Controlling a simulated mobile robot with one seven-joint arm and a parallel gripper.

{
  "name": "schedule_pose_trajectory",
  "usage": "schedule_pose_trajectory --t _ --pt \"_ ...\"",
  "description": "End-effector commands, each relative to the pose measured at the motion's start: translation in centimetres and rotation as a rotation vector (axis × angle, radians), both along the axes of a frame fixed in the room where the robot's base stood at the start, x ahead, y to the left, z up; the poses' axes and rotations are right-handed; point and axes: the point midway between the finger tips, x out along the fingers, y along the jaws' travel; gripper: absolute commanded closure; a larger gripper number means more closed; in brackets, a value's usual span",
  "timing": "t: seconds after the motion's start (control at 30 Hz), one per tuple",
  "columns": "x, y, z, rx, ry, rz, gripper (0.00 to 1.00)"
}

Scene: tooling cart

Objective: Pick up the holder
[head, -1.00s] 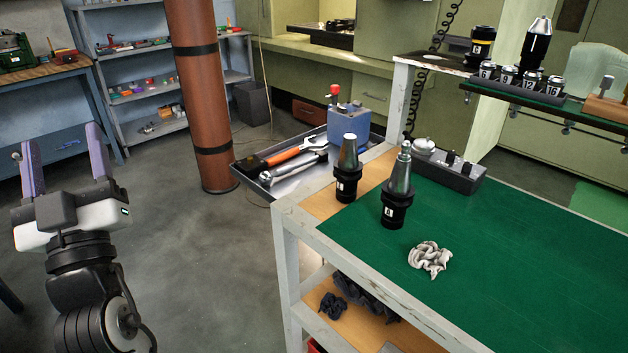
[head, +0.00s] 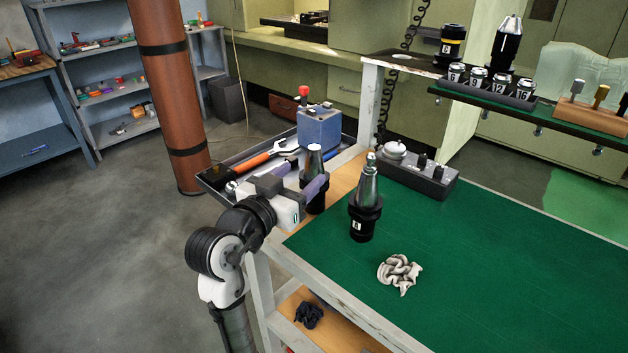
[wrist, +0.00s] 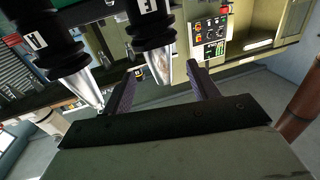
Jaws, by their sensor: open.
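Two tool holders with black flanged bases and silver cones stand upright at the cart's left end. The rear-left holder (head: 315,160) is on the wooden strip, and the other holder (head: 365,205) stands to its right at the green mat's edge. My gripper (head: 314,181) is open at the rear-left holder, its fingers at cone height and partly hiding it. In the wrist view, my gripper (wrist: 163,68) has one finger on each side of that holder's cone (wrist: 157,64). The other holder (wrist: 82,82) is outside the fingers, at left. I cannot tell whether a finger touches.
A metal tray (head: 220,178) with an orange-handled tool and a blue block (head: 319,130) lies behind the gripper. A grey fixture box (head: 425,175) and a crumpled cloth (head: 400,273) are on the green mat (head: 490,270). More holders (head: 507,45) stand on the raised shelf.

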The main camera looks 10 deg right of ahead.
Motion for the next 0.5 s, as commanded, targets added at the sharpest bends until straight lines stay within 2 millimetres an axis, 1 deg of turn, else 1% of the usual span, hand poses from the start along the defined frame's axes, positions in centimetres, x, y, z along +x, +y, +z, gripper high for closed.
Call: schedule_pose_trajectory --t 0.17,0.4,0.5 --pt "0.8 -0.9 0.1 0.0 0.0 0.0 0.41" --pt "3.1 -3.5 0.1 -0.001 0.001 -0.001 0.41" --pt "3.9 -4.1 0.0 0.001 0.0 0.002 0.41"
